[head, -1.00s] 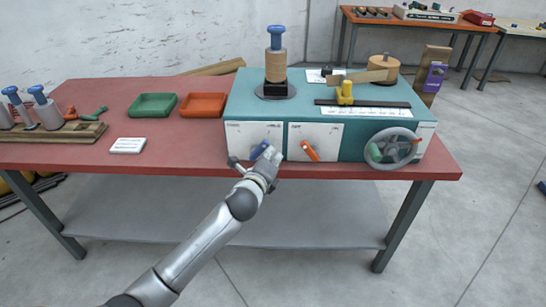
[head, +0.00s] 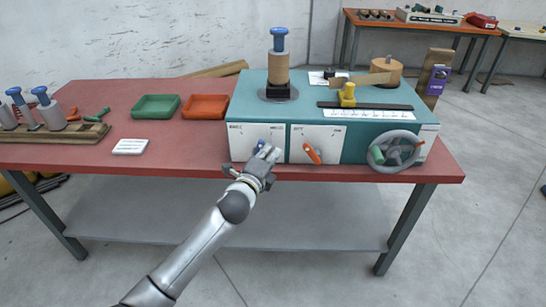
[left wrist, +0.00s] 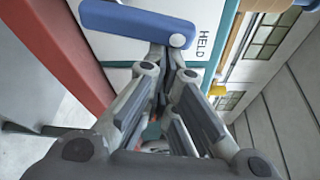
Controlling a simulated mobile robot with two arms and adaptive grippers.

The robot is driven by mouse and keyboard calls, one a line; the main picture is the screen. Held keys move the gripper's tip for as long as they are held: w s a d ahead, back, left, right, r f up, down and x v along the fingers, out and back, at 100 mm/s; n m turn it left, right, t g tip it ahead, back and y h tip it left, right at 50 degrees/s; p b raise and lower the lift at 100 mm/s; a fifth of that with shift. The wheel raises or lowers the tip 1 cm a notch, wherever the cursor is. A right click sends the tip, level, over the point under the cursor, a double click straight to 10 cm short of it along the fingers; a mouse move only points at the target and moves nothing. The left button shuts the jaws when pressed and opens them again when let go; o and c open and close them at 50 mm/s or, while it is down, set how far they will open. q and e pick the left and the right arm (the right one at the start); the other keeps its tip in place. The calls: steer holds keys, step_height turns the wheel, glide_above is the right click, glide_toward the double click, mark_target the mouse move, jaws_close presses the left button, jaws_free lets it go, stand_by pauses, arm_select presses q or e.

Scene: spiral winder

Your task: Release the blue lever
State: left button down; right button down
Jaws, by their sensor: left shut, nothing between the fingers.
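The blue lever (head: 259,146) is on the left white panel of the teal machine's front. My left gripper (head: 267,153) is in front of it and hides most of it in the head view. In the left wrist view the blue lever (left wrist: 125,19) lies across the top, its round pivot end just beyond my left gripper's fingertips (left wrist: 172,62). The word HELD is printed on the panel beside that end. My left gripper is shut and empty; I cannot tell whether it touches the lever. My right gripper is not in view.
An orange lever (head: 312,153) is on the neighbouring panel, with a grey handwheel (head: 396,152) further right. A spool post (head: 278,70) stands on the machine. Green (head: 156,106) and orange (head: 205,106) trays lie to its left. The floor in front is clear.

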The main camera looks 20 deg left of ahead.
mark_target(261, 144)
arm_select(q)
steer(key=a+n, duration=0.1)
steer(key=n, duration=0.1)
steer(key=a+r+n+t+b, duration=0.1)
steer(key=n, duration=0.1)
steer(key=s+n+t, duration=0.1)
steer(key=n, duration=0.1)
steer(key=shift+a+r+b, duration=0.25)
steer(key=shift+a+b, duration=0.1)
steer(key=shift+a, duration=0.05)
steer(key=shift+a+r, duration=0.1)
steer(key=shift+a, duration=0.05)
steer(key=shift+s+a+r+n+t, duration=0.1)
steer(key=shift+s+a+n+t, duration=0.15)
steer(key=shift+a+n, duration=0.45)
steer(key=shift+a, duration=0.1)
